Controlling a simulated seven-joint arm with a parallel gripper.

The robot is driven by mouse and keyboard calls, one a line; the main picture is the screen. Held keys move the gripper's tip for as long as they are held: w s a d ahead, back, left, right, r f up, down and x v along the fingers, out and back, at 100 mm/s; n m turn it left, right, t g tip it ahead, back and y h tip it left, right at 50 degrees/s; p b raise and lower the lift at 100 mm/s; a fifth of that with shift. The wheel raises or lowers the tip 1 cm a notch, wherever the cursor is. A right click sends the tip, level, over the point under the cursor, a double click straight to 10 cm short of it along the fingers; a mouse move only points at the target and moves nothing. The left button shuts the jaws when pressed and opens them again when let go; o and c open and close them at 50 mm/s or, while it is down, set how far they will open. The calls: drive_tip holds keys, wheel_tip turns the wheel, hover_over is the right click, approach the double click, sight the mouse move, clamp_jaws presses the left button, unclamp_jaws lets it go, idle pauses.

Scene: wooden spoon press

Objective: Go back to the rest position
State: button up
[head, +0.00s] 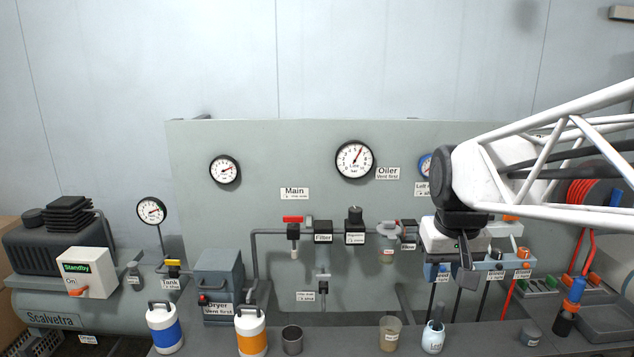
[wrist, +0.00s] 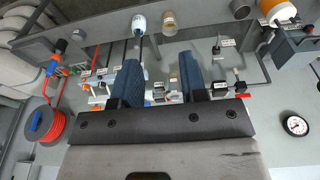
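My gripper (head: 466,270) hangs from my arm at the right of the head view, in front of the right part of the grey panel (head: 280,155). In the wrist view, the two blue ribbed fingers of my gripper (wrist: 161,78) stand well apart with nothing held between them. Panel fittings show behind the gap. In the head view my gripper is seen from the side and hides part of the fittings and a blue-rimmed gauge (head: 425,166) behind it. Whether it touches anything there cannot be told.
An orange-banded canister (head: 251,330), a blue-banded canister (head: 164,328), a dark cup (head: 292,340), a beige cup (head: 390,333) and a white bottle (head: 433,338) stand along the front bench. A red hose reel (head: 588,192) is at the right. Space above the panel is clear.

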drive_tip(key=s+a+f, duration=0.1)
drive_tip(key=s+f, duration=0.2)
drive_tip(key=s, duration=0.4)
drive_tip(key=s+a+f, duration=0.2)
drive_tip(key=s+f, duration=0.2)
drive_tip(key=s, duration=0.3)
drive_tip(key=shift+s+t, duration=0.3)
drive_tip(key=shift+s, duration=0.1)
drive_tip(key=shift+f, duration=0.1)
